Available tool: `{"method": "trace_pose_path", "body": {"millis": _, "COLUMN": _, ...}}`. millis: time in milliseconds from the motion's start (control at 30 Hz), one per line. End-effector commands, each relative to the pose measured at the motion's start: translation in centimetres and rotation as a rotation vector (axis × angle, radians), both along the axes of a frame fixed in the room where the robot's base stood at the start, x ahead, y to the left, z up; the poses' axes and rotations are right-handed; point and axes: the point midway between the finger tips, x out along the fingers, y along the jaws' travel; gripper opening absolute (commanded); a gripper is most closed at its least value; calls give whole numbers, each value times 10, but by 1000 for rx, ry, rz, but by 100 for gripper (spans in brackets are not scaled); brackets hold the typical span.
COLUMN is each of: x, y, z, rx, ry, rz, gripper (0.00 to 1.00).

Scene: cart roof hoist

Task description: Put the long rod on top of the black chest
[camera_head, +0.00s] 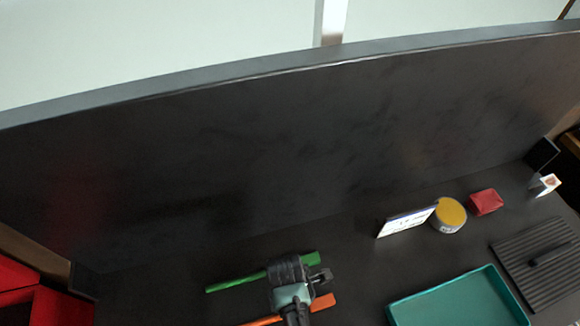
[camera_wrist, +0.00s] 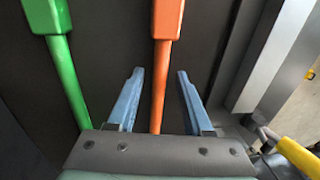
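Two long tools lie side by side on the dark surface: a green rod (camera_head: 240,282) with a wider end and an orange rod (camera_head: 322,303), also with a wider end. In the wrist view, the green rod (camera_wrist: 63,75) is left of my fingers and the orange rod (camera_wrist: 161,80) runs between them. My gripper (camera_wrist: 160,72) is open, its two blue fingers apart on either side of the orange rod, with gaps showing. In the head view my wrist hides part of both rods. I cannot make out a black chest for certain.
A teal tray (camera_head: 404,308) and a black ridged panel with a handle (camera_head: 530,246) lie at right. Behind them stand a white sign (camera_head: 407,221), a yellow-topped tin (camera_head: 447,227) and a red packet (camera_head: 486,202). A high dark wall (camera_head: 270,160) closes the back. Red boxes (camera_head: 55,308) stand at lower left.

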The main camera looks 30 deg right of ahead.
Motion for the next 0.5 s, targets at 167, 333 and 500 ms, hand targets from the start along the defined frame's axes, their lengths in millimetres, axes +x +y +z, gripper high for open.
{"method": "trace_pose_path", "body": {"millis": 167, "x": 0, "y": 0, "z": 2, "rx": 0, "ry": 0, "rz": 0, "gripper": 51}}
{"method": "trace_pose_path", "body": {"millis": 333, "x": 2, "y": -1, "z": 14, "rx": -1, "ry": -3, "rz": 0, "gripper": 51}}
{"method": "trace_pose_path", "body": {"millis": 500, "x": 7, "y": -2, "z": 44, "rx": -2, "ry": -6, "rz": 0, "gripper": 51}}
